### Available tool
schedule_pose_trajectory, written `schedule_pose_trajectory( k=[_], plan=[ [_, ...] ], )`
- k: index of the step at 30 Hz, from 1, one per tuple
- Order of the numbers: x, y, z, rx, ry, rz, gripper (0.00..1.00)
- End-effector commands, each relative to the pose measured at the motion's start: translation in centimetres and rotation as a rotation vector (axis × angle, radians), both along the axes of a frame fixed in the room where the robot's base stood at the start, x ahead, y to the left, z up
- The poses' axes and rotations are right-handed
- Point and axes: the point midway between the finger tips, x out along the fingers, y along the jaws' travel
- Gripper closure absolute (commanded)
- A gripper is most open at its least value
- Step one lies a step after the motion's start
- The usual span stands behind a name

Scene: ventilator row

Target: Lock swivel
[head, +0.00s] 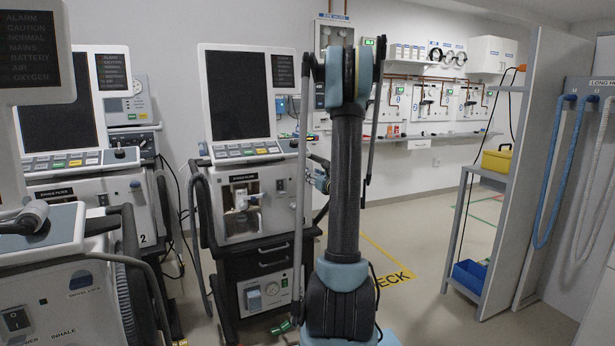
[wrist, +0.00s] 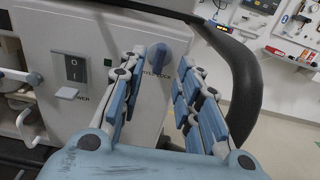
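The swivel lock is a dark blue knob (wrist: 158,56) on the pale front panel of the middle ventilator (head: 240,100). In the wrist view its label is partly covered by a finger. My gripper (wrist: 164,64) is open, with one padded finger on each side of the knob in the picture. I cannot tell whether the fingers touch it. In the head view my gripper (head: 321,181) is at the right side of the ventilator's front, mostly behind my arm, and this knob is hidden there.
A power switch (wrist: 75,68) sits left of the knob, and a dark curved handle (wrist: 240,75) arches at the right. Other ventilators stand left, one with its own swivel lock knob (head: 81,279). A shelf (head: 480,175) stands right; floor between is clear.

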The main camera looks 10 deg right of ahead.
Motion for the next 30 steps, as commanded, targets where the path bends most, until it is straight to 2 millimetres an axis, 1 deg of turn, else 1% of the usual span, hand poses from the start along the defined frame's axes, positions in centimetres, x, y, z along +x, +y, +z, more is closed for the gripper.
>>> schedule_pose_trajectory(
  k=[1,3,9,15,22,23,24,27,30],
  plan=[
    [0.9,0.3,0.0,0.000,0.000,0.002,0.69],
    [2.0,0.6,0.0,0.000,0.000,0.003,0.69],
    [4.2,1.1,0.0,0.000,0.000,0.002,0.69],
    [5.1,1.3,0.0,0.000,0.000,0.000,0.69],
    [5.1,1.3,0.0,0.000,0.000,0.000,0.69],
    [5.1,1.3,0.0,0.000,0.000,0.000,0.71],
    [5.1,1.3,0.0,0.000,0.000,0.000,0.80],
    [5.1,1.3,0.0,0.000,0.000,0.000,1.00],
    [5.1,1.3,0.0,0.000,0.000,0.000,1.00]
  ],
)
